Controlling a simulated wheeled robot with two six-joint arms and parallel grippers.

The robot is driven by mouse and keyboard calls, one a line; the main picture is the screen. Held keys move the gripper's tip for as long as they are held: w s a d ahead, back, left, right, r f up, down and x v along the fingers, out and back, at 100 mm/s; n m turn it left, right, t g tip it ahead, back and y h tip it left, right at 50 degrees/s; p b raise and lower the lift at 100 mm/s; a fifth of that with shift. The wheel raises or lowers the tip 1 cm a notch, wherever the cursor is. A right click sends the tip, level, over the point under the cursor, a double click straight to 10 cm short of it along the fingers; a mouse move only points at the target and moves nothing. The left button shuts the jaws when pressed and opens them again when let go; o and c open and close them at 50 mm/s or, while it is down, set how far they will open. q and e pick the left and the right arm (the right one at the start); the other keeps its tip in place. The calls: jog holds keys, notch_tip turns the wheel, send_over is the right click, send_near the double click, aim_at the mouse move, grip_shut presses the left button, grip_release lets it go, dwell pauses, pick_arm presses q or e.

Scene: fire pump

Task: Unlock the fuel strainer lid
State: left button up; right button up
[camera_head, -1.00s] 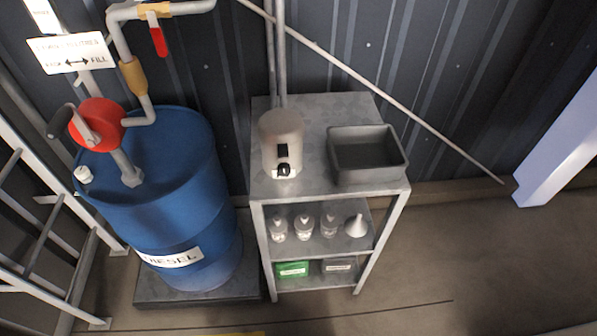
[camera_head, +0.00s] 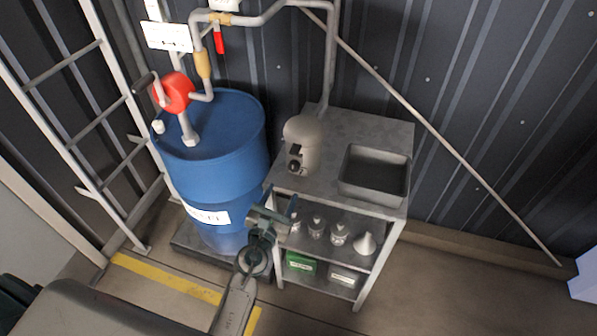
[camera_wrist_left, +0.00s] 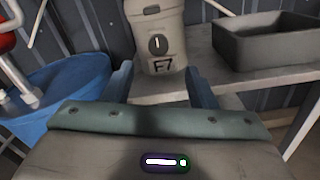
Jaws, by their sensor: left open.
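The fuel strainer is a beige-grey canister (camera_head: 303,143) standing upright on the grey metal stand. Its front carries a dark round knob (camera_head: 294,165). In the left wrist view the canister (camera_wrist_left: 170,18) is straight ahead, its top cut off by the frame. There the knob (camera_wrist_left: 158,44) has a light upright mark, with a dark-framed label (camera_wrist_left: 162,65) below it. My left gripper (camera_head: 273,208) is in front of the stand, below the tabletop in the picture. In the wrist view its two fingers (camera_wrist_left: 162,84) are spread, empty and apart from the canister. My right gripper is not in view.
An open dark grey tray (camera_head: 375,174) sits right of the canister. Bottles, a funnel (camera_head: 366,244) and a green box (camera_head: 300,263) fill the shelves below. A blue diesel drum (camera_head: 220,140) stands close left. The floor right of the stand is clear.

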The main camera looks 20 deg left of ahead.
aim_at(293, 168)
pick_arm(q)
jog(key=w, duration=1)
jog(key=shift+w+f+p, duration=0.15)
jog(key=shift+w+p, duration=0.05)
jog(key=shift+p, duration=0.15)
jog(key=c, duration=1)
